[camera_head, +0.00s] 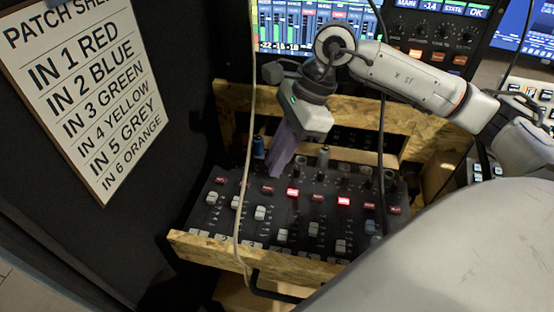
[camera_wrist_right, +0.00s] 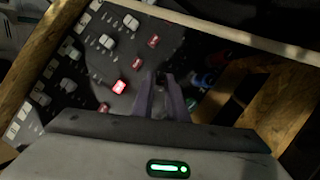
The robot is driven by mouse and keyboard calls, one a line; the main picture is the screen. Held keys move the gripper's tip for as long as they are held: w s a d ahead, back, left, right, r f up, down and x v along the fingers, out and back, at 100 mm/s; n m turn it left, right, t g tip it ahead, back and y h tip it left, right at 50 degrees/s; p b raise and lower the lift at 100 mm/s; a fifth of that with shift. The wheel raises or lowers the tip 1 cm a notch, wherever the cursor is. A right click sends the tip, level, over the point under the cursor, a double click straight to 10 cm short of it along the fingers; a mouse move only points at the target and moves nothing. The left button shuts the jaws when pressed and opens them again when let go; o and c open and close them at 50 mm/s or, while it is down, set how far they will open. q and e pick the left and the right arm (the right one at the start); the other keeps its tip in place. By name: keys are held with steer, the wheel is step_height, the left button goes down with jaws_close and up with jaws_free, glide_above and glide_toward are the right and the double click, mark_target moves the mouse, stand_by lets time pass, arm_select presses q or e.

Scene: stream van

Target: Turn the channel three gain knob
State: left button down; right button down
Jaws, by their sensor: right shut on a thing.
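The mixer (camera_head: 222,221) lies in a chipboard-framed bay, with fader strips, numbered tabs along its front edge and a row of small red buttons behind the faders. My right gripper (camera_head: 275,173) reaches down from above, its purple-grey fingers shut at the back of the mixer, just behind the button of the third strip from the left. The channel three gain knob is hidden by the fingers in the head view. In the right wrist view, the fingers (camera_wrist_right: 163,84) close on a small dark knob whose details are hard to make out. My left gripper is not in view.
Two buttons glow red, one (camera_head: 292,192) just right of my fingers. A pale cable (camera_head: 241,215) and a dark cable (camera_head: 381,150) hang across the mixer. Plugs, one blue (camera_head: 258,146), stand behind it. A patch sheet (camera_head: 85,90) hangs at left.

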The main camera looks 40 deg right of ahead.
steer(key=c, duration=1.7)
jaws_free()
steer(key=shift+c, duration=0.2)
steer(key=v, duration=1)
steer(key=shift+r+p, duration=0.2)
steer(key=shift+p, duration=0.25)
